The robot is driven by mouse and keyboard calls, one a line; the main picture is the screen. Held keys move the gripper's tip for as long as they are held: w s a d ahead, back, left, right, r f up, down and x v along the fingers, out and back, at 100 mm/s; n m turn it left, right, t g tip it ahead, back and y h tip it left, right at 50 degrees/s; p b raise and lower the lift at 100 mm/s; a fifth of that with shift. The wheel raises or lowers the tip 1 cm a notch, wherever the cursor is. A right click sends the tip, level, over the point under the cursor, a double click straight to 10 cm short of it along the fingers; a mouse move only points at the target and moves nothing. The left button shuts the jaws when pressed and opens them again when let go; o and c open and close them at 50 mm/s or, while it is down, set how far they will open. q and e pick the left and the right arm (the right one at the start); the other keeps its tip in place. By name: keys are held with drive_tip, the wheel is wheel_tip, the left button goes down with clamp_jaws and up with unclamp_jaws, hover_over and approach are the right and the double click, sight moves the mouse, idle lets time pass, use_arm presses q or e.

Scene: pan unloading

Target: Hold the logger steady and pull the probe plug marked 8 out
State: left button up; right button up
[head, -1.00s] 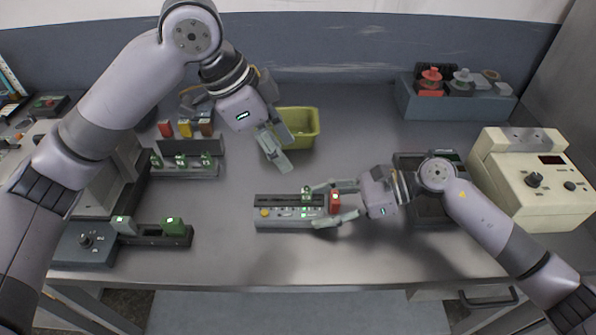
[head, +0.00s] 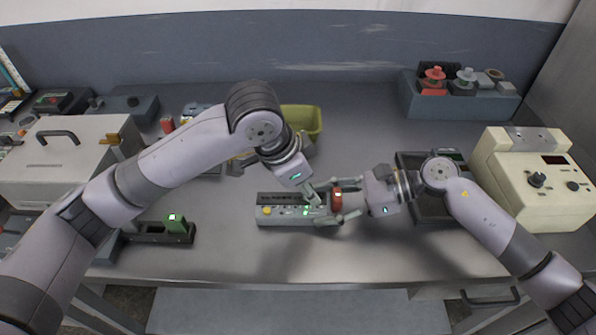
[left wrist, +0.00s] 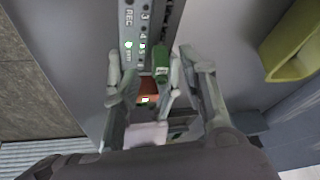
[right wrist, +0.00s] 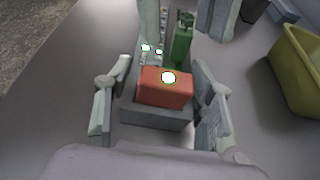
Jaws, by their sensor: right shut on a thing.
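The logger (head: 272,212) is a grey bar lying on the bench, with a row of sockets and lit green marks; it also shows in the left wrist view (left wrist: 157,20). A green plug (right wrist: 182,42) stands upright in it, and a red plug (right wrist: 165,88) with a lit mark sits at its right end. I cannot read an 8 on either. My right gripper (head: 347,201) is shut on the logger's right end, its fingers flanking the red plug.
A yellow-green bin (head: 302,120) stands behind the logger. A dark tray (head: 428,205) and a cream instrument (head: 535,180) are at the right. A holder with a green plug (head: 176,225) lies at the left. The bench in front of the logger is clear.

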use_arm(q)
drive_tip(key=shift+x, duration=0.75)
drive_tip(key=shift+c, duration=0.3)
clamp_jaws()
